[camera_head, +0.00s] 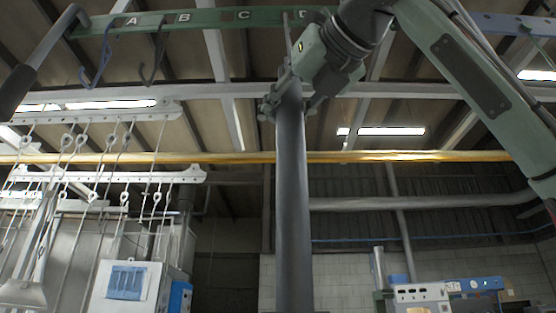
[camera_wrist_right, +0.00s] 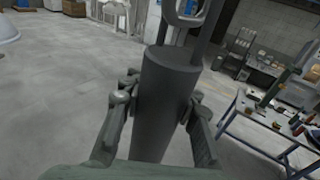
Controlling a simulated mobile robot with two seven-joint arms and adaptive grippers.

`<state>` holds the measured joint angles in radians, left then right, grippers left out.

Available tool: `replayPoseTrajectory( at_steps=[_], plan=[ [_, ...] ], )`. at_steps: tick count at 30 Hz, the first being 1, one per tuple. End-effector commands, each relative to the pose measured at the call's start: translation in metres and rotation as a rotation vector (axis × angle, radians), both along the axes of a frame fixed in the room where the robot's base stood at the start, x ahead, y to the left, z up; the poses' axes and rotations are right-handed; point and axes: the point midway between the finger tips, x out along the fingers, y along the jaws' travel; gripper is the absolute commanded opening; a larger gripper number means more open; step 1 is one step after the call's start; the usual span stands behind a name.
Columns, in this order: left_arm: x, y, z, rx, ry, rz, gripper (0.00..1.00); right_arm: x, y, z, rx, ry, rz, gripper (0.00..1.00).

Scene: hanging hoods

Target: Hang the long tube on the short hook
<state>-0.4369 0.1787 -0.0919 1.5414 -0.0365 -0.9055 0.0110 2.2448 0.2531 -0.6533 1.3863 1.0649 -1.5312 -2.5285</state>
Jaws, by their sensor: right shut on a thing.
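The long tube (camera_head: 292,210) is a dark grey cylinder, upright in the middle of the head view. My right gripper (camera_head: 290,108) is shut around its upper part. In the right wrist view the fingers (camera_wrist_right: 160,108) lie on both sides of the tube (camera_wrist_right: 166,80), and a metal loop (camera_wrist_right: 185,14) shows at its end. A thin rod (camera_head: 287,35) rises above the gripper in front of the lettered bar near D. A blue-grey hook (camera_head: 97,62) hangs near A and a dark hook (camera_head: 153,60) near B. I cannot tell which is the short one. My left gripper is out of view.
The green bar (camera_head: 210,18) with letters A to D spans the top. A dark-ended grey bar (camera_head: 45,45) slopes at the upper left. White racks with hanging rods (camera_head: 120,177) stand at left. A workbench (camera_wrist_right: 265,122) shows in the wrist view; floor at left is clear.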

Motion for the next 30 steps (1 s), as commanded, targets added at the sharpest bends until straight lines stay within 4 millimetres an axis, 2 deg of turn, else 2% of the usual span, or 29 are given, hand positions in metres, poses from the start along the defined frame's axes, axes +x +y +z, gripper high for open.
replayPoseTrajectory(
  at_steps=[30],
  plan=[
    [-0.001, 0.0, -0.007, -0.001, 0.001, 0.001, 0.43, 0.0, 0.0, -0.017, 0.002, -0.002, 0.0, 0.0]
  ],
)
